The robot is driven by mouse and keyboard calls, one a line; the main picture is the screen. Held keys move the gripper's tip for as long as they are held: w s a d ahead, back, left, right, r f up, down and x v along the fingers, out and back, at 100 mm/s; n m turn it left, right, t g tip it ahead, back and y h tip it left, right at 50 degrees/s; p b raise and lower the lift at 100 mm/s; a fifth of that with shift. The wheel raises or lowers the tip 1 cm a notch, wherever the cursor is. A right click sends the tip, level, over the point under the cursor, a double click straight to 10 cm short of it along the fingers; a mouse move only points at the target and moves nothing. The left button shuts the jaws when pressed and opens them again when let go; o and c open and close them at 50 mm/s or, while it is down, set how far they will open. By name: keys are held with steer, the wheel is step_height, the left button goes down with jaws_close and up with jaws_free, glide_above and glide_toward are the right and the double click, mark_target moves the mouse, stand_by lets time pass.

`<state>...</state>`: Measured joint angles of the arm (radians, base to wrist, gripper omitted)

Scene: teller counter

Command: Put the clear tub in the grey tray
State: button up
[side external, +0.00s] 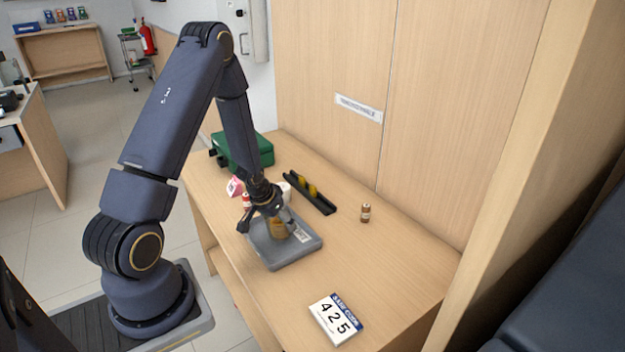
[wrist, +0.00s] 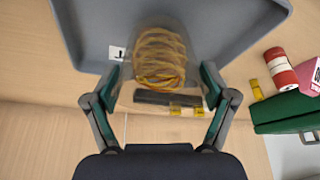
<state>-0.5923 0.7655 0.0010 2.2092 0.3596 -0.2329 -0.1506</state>
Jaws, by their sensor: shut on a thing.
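The clear tub (side external: 277,229) looks tan from the coiled bands inside it. It also shows in the wrist view (wrist: 160,50), between my fingers. My gripper (side external: 268,212) is shut on the tub, with a finger on either side in the wrist view (wrist: 161,76). The grey tray (side external: 305,247) lies on the counter with the tub over its inside. I cannot tell whether the tub's base touches the tray floor. The tray's rim and floor also show in the wrist view (wrist: 235,30). My fingers hide part of the tub in the side view.
Behind the tray are a black rack (side external: 322,203) with yellow pieces, a green case (side external: 255,150), a pink box (side external: 234,187) and a red-and-white roll (wrist: 281,70). A brown bottle (side external: 366,212) stands right. A number card (side external: 336,319) lies in front. Counter between is clear.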

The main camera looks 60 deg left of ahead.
steer(key=shift+f, duration=0.55)
steer(key=shift+f, duration=0.1)
steer(key=o, duration=0.8)
steer(key=shift+c, duration=0.2)
